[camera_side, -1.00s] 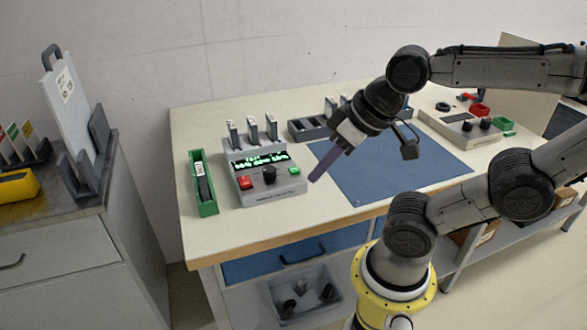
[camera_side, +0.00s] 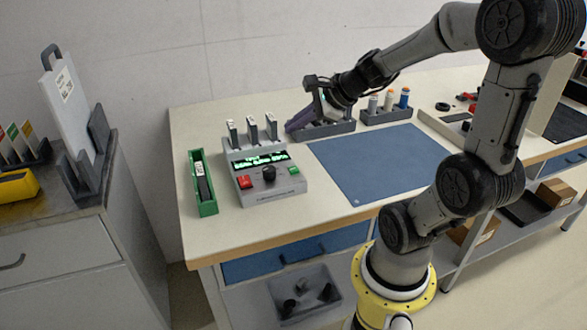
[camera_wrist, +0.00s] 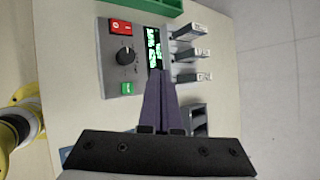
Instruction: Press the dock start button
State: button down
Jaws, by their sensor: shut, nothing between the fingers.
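The dock (camera_side: 265,184) is a grey box on the bench with a lit green display (camera_side: 260,161), a black knob (camera_side: 269,174), a red switch (camera_side: 244,182) and a green button (camera_side: 293,170). Several grey sticks (camera_side: 252,128) stand upright at its back. In the wrist view, the green button (camera_wrist: 127,88) is left of my fingertips and the red switch (camera_wrist: 121,27) is farther up. My gripper (camera_side: 290,128) has long purple fingers, shut and empty, to the right of the dock sticks. Its fingertips (camera_wrist: 161,74) show near the display's edge in the wrist view.
A green tray (camera_side: 203,182) stands left of the dock. A grey rack (camera_side: 335,128) is behind my fingers, and another rack with bottles (camera_side: 385,116) is to its right. The blue mat (camera_side: 375,160) is clear.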

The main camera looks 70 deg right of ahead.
aim_at(298, 170)
jog(key=shift+s+d+f, duration=0.1)
jog(key=shift+s+d, duration=0.2)
jog(key=shift+d, duration=0.2)
jog(key=shift+f, duration=4.4)
jog(key=shift+f, duration=0.1)
jog(key=shift+f, duration=0.3)
jog(key=shift+f, duration=0.4)
jog(key=shift+r, duration=0.8)
